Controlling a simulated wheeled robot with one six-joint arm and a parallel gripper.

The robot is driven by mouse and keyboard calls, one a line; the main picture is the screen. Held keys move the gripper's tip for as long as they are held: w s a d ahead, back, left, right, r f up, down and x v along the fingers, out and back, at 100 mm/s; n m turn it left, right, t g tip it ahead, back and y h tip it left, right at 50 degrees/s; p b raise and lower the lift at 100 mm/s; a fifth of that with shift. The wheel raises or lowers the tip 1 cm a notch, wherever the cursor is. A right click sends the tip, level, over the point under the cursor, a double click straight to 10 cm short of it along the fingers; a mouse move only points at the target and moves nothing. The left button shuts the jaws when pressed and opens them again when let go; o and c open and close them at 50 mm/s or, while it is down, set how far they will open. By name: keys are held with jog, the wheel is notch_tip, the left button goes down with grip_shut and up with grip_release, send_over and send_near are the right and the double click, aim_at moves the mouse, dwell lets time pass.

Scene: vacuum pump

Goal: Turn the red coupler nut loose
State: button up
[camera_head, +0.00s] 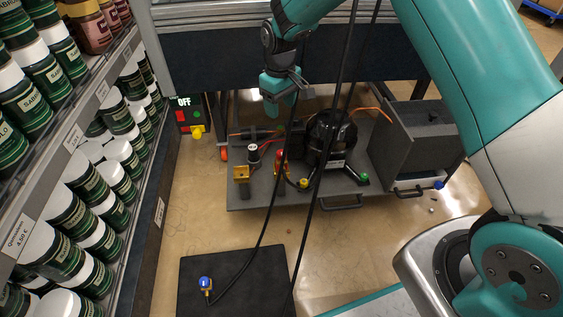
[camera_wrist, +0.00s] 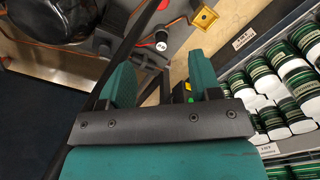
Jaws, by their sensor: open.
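A small red upright fitting (camera_head: 281,160), which looks like the red coupler nut, stands on the grey pump tray (camera_head: 240,200) beside the black pump (camera_head: 330,140). In the wrist view a red piece (camera_wrist: 163,4) shows at the top edge, partly cut off. My gripper (camera_head: 285,92) hangs above the back of the tray, higher than the nut and apart from it. In the wrist view its teal fingers (camera_wrist: 162,65) are spread with nothing held between them. A white-topped black knob (camera_head: 253,151) and a brass square fitting (camera_head: 242,173) stand left of the nut.
Black hoses hang down in front of the tray, one reaching a blue-capped fitting (camera_head: 205,283) on a black mat (camera_head: 240,262). An OFF switch box (camera_head: 186,112) is at the back left. Shelves of jars (camera_head: 90,185) line the left. A grey box (camera_head: 425,140) is right.

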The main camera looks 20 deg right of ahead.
aim_at(282, 152)
jog(key=f+m+b, duration=0.1)
jog(key=f+b, duration=0.2)
jog(key=f, duration=0.2)
jog(key=f+m+b, duration=0.2)
jog(key=f+b, duration=0.2)
jog(key=f, duration=0.2)
jog(key=f+m+b, duration=0.2)
jog(key=f+b, duration=0.1)
jog(key=f, duration=0.3)
jog(key=shift+s+f+b, duration=0.2)
jog(key=shift+b, duration=0.2)
jog(key=shift+c, duration=0.3)
jog(key=c, duration=0.9)
jog(key=shift+r+p, duration=0.2)
jog(key=shift+p, duration=0.3)
